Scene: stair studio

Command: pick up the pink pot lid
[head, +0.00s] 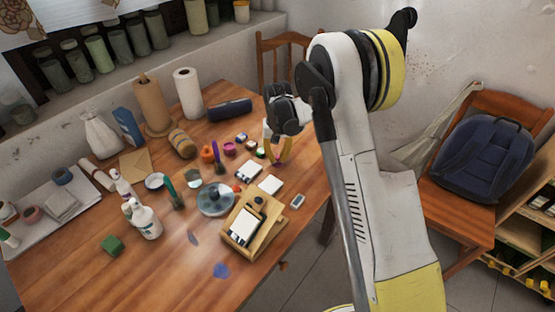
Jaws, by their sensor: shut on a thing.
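I cannot tell whether a lid is on this pot.
An orange pot (207,154) and a pot by the fingers (260,153) stand close by. A dark blue roll (230,110) lies behind. White boxes and a wooden stand (241,245) are in front. A chair with a backpack (487,155) stands right.

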